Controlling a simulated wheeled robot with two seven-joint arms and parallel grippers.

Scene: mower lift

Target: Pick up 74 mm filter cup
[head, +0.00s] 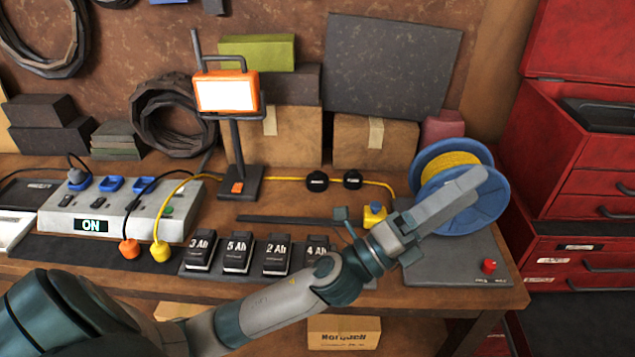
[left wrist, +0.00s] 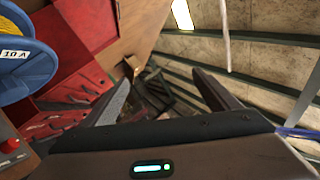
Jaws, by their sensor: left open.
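I cannot make out a 74 mm filter cup in either view. My left gripper (head: 474,180) reaches in from the left over the bench's right end, in front of the blue cable reel (head: 425,168), partly covering it. Whether it touches the reel cannot be told from the head view. In the left wrist view, the left gripper (left wrist: 165,88) has its two fingers spread, with nothing between them. My right gripper is in neither view.
A lit orange work lamp (head: 227,92), a power strip (head: 110,213) and several black battery packs (head: 238,253) stand on the workbench (head: 300,185). A red tool chest (head: 580,170) stands at right. Boxes line the back. A yellow cable (head: 283,181) crosses the bench.

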